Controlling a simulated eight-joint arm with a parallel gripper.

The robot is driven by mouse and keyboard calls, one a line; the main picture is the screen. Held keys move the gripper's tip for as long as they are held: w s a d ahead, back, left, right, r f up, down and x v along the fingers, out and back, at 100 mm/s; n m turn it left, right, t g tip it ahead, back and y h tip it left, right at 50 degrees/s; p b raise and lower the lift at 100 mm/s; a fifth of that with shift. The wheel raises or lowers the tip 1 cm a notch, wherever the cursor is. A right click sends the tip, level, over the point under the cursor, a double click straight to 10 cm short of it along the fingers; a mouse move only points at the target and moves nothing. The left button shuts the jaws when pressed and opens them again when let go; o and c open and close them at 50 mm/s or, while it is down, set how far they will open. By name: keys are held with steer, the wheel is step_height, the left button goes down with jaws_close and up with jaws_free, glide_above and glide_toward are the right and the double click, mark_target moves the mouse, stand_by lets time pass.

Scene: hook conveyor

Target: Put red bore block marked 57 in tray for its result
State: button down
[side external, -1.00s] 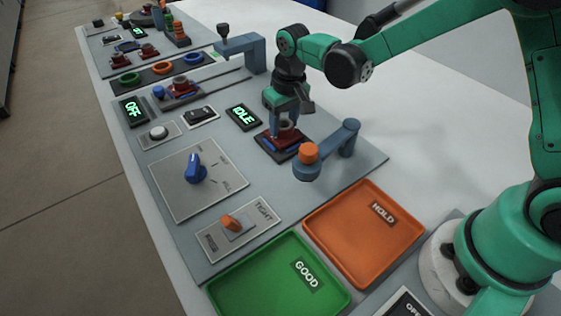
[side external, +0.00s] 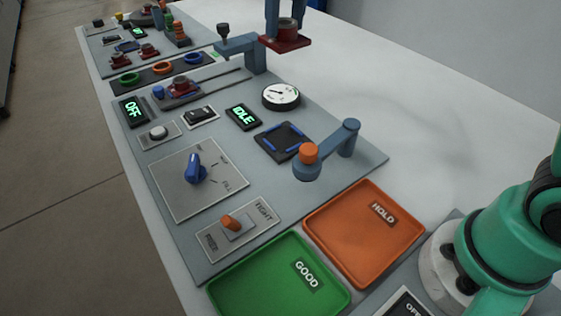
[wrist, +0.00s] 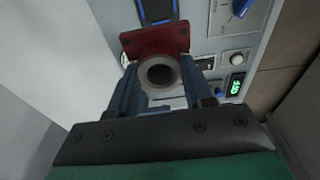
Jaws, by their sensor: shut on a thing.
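My gripper (side external: 286,22) is shut on a red bore block (side external: 285,42) with a dark round bore. The block is held high above the table near the top of the side view. In the wrist view the block's red base (wrist: 156,40) shows beyond the fingers, which close around its grey ring. No number can be read on it. The green tray (side external: 228,285) labelled GOOD lies at the front. The orange tray (side external: 335,258) labelled HOLD lies to its right. Both trays are empty.
The blue-railed fixture (side external: 284,142) is empty. The orange-capped arm (side external: 308,155) stands beside it. A dial gauge (side external: 281,96) and a display reading IDLE (side external: 243,117) are behind. A grey bracket (side external: 245,48) stands near the held block. Other red blocks (side external: 148,51) sit far back.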

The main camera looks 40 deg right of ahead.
mark_target(286, 39)
steer(key=r, duration=0.5)
steer(key=shift+s+a+r, duration=0.15)
steer(key=shift+s+r, duration=0.05)
steer(key=shift+s, duration=0.1)
steer(key=s+a+m+h, duration=0.15)
steer(key=s+m, duration=0.85)
steer(key=s, duration=1.3)
steer(key=shift+g+y, duration=0.25)
steer(key=shift+g, duration=0.05)
steer(key=shift+a+f, duration=0.15)
steer(key=shift+f, duration=4.2)
steer(key=shift+a+f, duration=0.2)
steer(key=shift+f, duration=4.1)
steer(key=shift+a+f, duration=0.15)
steer(key=shift+f, duration=4.2)
steer(key=shift+w+f, duration=0.1)
steer(key=shift+f, duration=0.1)
steer(key=shift+c, duration=1.4)
jaws_free()
